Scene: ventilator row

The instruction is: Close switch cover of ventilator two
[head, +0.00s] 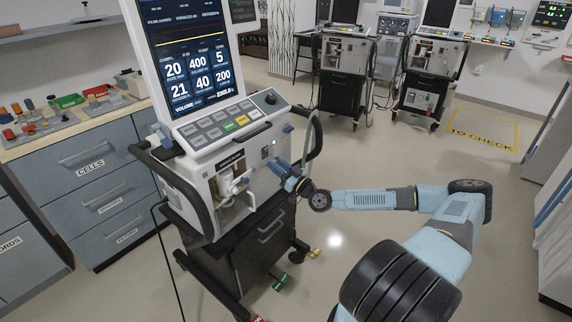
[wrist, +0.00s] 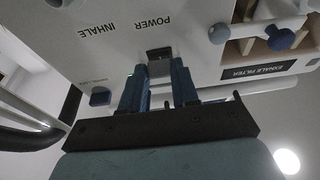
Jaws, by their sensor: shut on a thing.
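A ventilator (head: 205,180) with a lit screen stands close in front of me in the head view. My gripper (head: 279,168) is at the right part of its front panel. In the wrist view, which shows the panel upside down, my gripper (wrist: 159,80) has its two blue fingers on either side of a small dark grey switch cover (wrist: 159,54) beside the POWER label. The fingers are shut on it. The switch is hidden, and I cannot tell the cover's exact angle. Which number this ventilator bears is not readable.
An open exhale filter bay (head: 235,188) is left of my gripper. A blue square button (wrist: 100,97) is near the fingers. A drawer cabinet (head: 95,190) stands at left. Two more ventilators (head: 343,75) (head: 430,80) stand at the back.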

